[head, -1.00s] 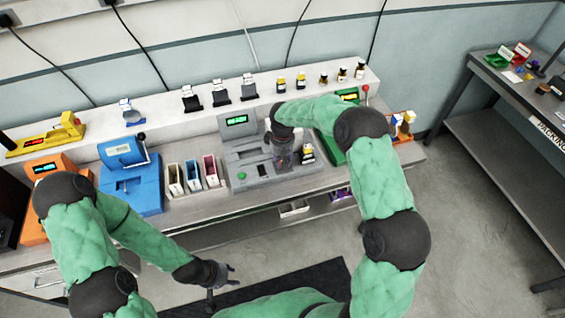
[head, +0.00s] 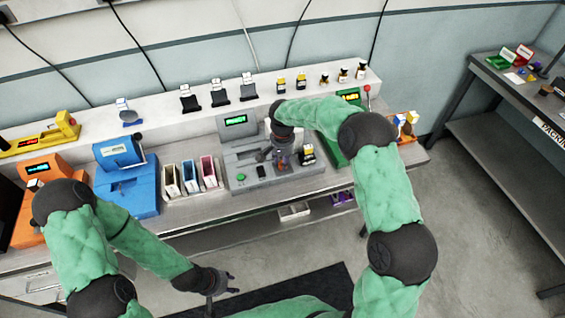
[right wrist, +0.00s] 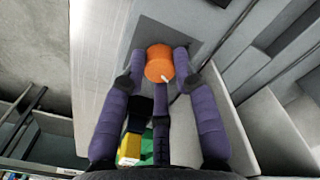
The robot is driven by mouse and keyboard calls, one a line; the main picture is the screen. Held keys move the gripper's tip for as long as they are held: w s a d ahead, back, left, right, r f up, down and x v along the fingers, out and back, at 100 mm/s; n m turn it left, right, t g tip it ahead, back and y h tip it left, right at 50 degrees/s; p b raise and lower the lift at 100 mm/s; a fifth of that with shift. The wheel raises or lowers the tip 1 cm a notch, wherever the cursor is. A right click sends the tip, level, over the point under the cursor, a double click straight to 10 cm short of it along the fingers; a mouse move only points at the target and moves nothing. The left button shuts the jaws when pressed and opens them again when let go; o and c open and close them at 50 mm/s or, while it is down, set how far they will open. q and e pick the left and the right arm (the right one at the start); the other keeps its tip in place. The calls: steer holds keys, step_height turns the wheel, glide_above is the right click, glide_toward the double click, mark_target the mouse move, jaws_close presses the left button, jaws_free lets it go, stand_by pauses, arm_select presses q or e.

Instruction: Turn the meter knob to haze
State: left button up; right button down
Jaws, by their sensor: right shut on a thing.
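The grey meter (head: 235,150) stands on the bench in the middle of the head view, with a lit green display (head: 236,120) and a green button on its front.
A blue machine (head: 127,190) and several cartons (head: 190,178) stand left of the meter. A green machine (head: 333,152) is close on its right. Small bottles and black stands line the back shelf.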

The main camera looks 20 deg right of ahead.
steer(key=shift+m, duration=1.2)
steer(key=c, duration=1.2)
jaws_free()
step_height(320, 180, up, 12)
steer(key=shift+r, duration=0.1)
